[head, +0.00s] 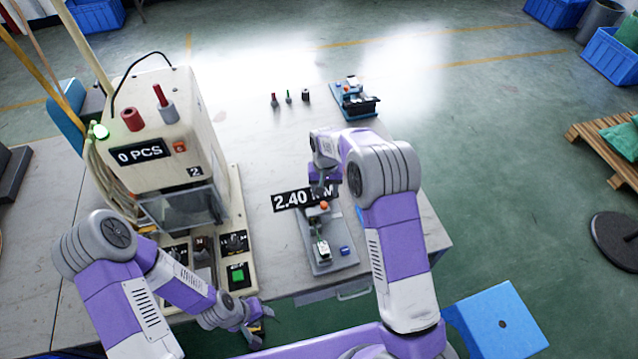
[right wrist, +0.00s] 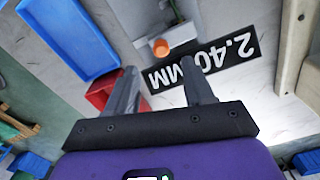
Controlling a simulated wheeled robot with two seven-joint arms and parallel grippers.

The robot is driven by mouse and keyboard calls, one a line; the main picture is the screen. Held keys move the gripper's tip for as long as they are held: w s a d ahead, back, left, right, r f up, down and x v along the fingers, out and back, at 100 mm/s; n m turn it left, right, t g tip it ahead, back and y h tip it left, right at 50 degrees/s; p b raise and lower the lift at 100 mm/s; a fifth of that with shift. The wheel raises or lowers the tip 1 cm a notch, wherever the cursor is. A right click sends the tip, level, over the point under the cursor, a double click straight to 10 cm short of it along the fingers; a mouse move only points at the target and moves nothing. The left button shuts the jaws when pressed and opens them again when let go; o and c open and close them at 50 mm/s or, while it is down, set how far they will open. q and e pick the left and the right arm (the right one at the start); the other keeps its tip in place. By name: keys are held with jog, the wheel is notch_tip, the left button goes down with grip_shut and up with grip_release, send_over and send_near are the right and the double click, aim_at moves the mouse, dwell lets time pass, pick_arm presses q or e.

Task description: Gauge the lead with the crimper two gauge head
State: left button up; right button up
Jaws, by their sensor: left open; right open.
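The crimper marked 2 (head: 150,130) stands at the left with a "0 PCS" display. My right gripper (head: 323,185) is open and empty above the sign and knob. The right wrist view shows its two fingers apart (right wrist: 162,88), with the orange knob (right wrist: 160,47) beyond them. My left gripper (head: 252,322) is open low at the table's front edge. I cannot make out the lead or identify a gauge head for certain.
Small red, green and dark pieces (head: 288,97) stand at the table's back, with a blue-based device (head: 355,100) to their right. A green button (head: 238,276) is on the crimper base. In the right wrist view a red bin (right wrist: 103,95) and blue tray (right wrist: 68,38) show.

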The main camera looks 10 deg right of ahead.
aim_at(324, 204)
jog(key=f, duration=0.7)
jog(key=shift+w+f, duration=0.2)
grip_shut()
